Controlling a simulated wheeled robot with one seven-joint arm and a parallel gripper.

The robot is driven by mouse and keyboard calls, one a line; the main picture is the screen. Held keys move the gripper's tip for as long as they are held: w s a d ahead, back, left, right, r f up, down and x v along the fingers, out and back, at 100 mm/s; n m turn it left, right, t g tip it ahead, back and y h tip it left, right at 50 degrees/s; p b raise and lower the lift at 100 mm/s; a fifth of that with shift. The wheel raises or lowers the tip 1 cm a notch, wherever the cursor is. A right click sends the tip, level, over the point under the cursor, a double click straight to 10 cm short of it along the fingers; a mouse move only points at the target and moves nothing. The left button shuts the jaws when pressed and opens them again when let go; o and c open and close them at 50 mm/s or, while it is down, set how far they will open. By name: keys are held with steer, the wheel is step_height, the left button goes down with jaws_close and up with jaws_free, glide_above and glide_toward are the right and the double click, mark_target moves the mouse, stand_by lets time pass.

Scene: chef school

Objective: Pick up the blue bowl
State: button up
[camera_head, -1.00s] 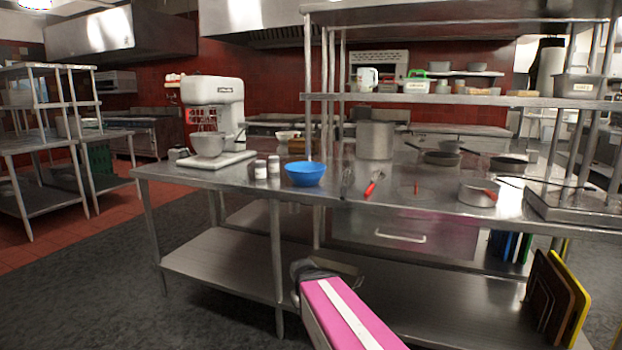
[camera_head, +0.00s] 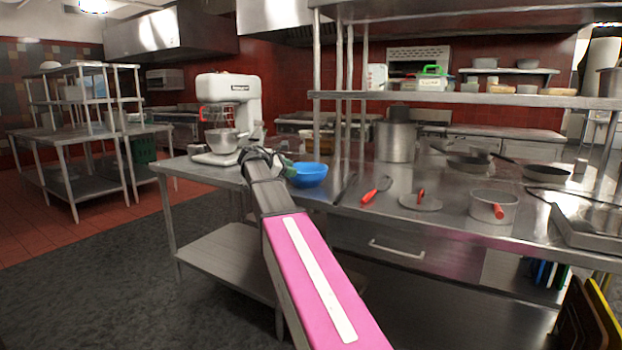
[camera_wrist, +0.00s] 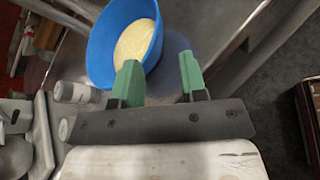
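The blue bowl (camera_head: 308,175) stands upright on the steel counter, right of the stand mixer. In the wrist view the bowl (camera_wrist: 97,50) holds something pale yellow (camera_wrist: 136,42). My gripper (camera_head: 285,166) is at the bowl's left side in the head view. In the wrist view its two green fingers (camera_wrist: 160,76) are apart with nothing gripped between them. One fingertip overlaps the bowl's near rim and the other is outside the bowl; I cannot tell whether either touches it.
The stand mixer (camera_head: 228,115) is just left of my gripper. A small white-lidded jar (camera_wrist: 76,92) stands close to the bowl. A big pot (camera_head: 396,142), a red-handled utensil (camera_head: 376,190) and a saucepan (camera_head: 493,207) are to the right. Shelf posts rise behind the bowl.

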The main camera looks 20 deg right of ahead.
mark_target(307, 176)
steer(key=x, duration=0.7)
steer(key=r+x, duration=0.1)
steer(key=x, duration=0.3)
steer(key=shift+w+d+r, duration=0.1)
steer(key=shift+w+d, duration=0.1)
steer(key=shift+w, duration=0.1)
jaws_close()
stand_by(1.1)
